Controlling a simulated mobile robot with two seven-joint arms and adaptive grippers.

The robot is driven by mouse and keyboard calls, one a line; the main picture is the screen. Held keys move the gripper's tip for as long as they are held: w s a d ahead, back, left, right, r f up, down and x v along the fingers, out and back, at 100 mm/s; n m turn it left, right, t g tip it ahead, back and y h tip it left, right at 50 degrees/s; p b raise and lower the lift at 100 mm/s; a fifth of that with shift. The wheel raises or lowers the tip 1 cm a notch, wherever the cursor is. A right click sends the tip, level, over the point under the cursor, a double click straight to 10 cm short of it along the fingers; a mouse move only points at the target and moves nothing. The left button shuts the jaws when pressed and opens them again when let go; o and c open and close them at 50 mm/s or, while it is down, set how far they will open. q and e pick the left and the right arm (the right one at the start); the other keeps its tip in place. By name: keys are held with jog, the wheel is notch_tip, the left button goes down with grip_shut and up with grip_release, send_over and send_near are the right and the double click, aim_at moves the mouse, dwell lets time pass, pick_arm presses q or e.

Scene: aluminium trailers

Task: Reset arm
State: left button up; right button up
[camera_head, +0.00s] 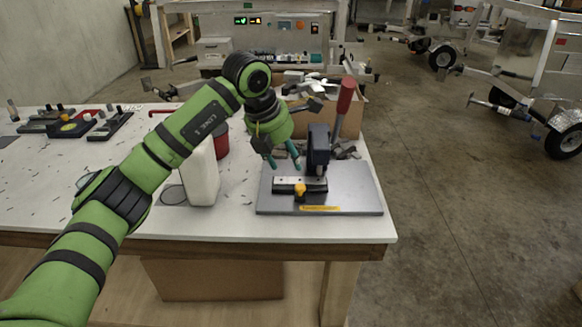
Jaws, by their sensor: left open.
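My left arm comes in from the lower left and reaches over the white-topped workbench (150,222). My left gripper (284,166) points down, with its two teal fingertips apart and nothing seen between them. It hangs near the grey base plate (348,197) of a clamp-like fixture, just left of the fixture's dark upright (318,150). In this picture the fingertips are above a small metal block with a yellow knob (300,190); I cannot tell the exact height. My right gripper is not in view.
A white block (201,178) stands left of the gripper, partly behind my arm, beside a red container (221,142). A red-handled lever (345,97) rises on the fixture. A cardboard box (352,119) holds metal parts behind. Dark fixtures (103,127) lie far left. Trailers stand at right beyond open floor.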

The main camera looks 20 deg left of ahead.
pick_arm(q)
jog(key=shift+s+a+r, duration=0.1)
jog(key=shift+s+r, duration=0.05)
jog(key=shift+r, duration=0.25)
